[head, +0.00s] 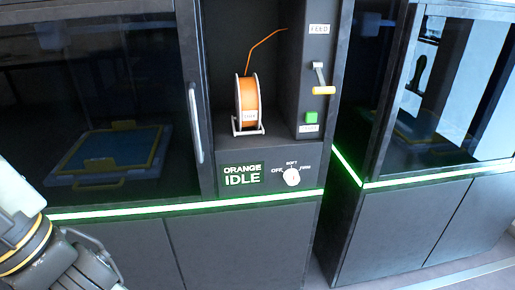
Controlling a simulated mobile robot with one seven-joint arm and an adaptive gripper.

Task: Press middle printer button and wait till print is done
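A dark printer cabinet (258,215) fills the middle of the head view. The display (242,174) reads ORANGE IDLE. Beside it is a white knob (291,177) marked OFF, SOFT and FIRM. An orange filament spool (248,102) stands in the recess, its strand rising to the upper right. My gripper (95,268) is at the lower left, apart from the button and panel. Its fingertips are partly cut off by the frame.
Behind the left glass door (100,60) with a vertical handle (195,122) lies a blue plate in a yellow frame (110,150). A second cabinet (425,215) stands at the right. Green light strips run along both fronts. The space before the middle panel is clear.

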